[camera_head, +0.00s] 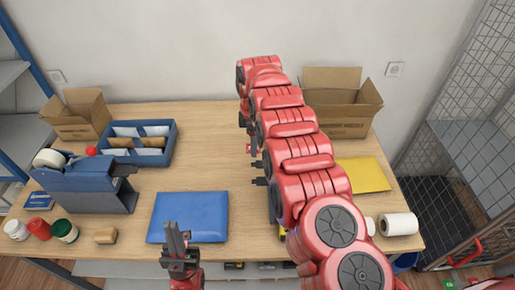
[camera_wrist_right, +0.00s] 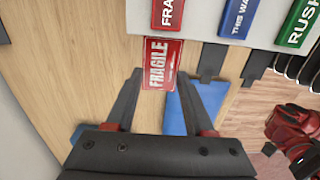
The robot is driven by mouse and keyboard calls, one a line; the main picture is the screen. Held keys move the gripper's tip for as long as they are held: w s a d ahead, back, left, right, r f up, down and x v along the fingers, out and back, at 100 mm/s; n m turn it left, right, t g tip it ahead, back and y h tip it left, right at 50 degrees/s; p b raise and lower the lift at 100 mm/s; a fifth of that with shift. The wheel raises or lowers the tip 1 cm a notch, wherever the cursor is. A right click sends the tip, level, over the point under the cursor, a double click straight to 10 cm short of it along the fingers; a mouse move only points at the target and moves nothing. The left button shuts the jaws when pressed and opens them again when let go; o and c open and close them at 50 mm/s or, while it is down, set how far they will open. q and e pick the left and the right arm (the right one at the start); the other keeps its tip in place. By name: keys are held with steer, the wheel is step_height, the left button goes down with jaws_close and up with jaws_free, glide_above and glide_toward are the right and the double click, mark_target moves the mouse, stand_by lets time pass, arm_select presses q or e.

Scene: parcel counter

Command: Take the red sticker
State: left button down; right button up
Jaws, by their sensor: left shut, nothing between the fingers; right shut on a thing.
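The red sticker (camera_wrist_right: 161,64), lettered FRAGILE, hangs at the edge of a grey dispenser (camera_wrist_right: 198,20) in the right wrist view. My right gripper (camera_wrist_right: 159,80) has its fingertips at the two sides of the sticker and is shut on it. The sticker still reaches up to the dispenser edge; I cannot tell whether it is attached there. In the head view my right arm covers most of the dispenser and the right gripper. My left gripper (camera_head: 177,238) is shut and empty, at the front edge of the blue parcel (camera_head: 190,215).
Blue and green labels (camera_wrist_right: 238,18) sit beside the red one, with dark tabs below. A yellow envelope (camera_head: 362,174) and a white roll (camera_head: 398,224) lie right of my arm. A blue tray (camera_head: 168,153) and a tape machine (camera_head: 85,190) stand left. The middle left wood is clear.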

steer(key=shift+r, duration=0.1)
steer(key=shift+a+r+b, duration=0.25)
steer(key=shift+r+b, duration=0.15)
steer(key=shift+a+r, duration=0.2)
steer(key=shift+r, duration=0.35)
steer(key=shift+a+r, duration=0.15)
steer(key=shift+r, duration=0.35)
steer(key=shift+d+r+p, duration=0.2)
steer(key=shift+r+p, duration=0.65)
steer(key=shift+r, duration=0.65)
steer(key=shift+d+r+p, duration=0.2)
steer(key=shift+r+p, duration=0.6)
steer(key=shift+r, duration=0.65)
steer(key=shift+d+r+p, duration=0.2)
steer(key=shift+r+p, duration=0.65)
steer(key=shift+r, duration=0.65)
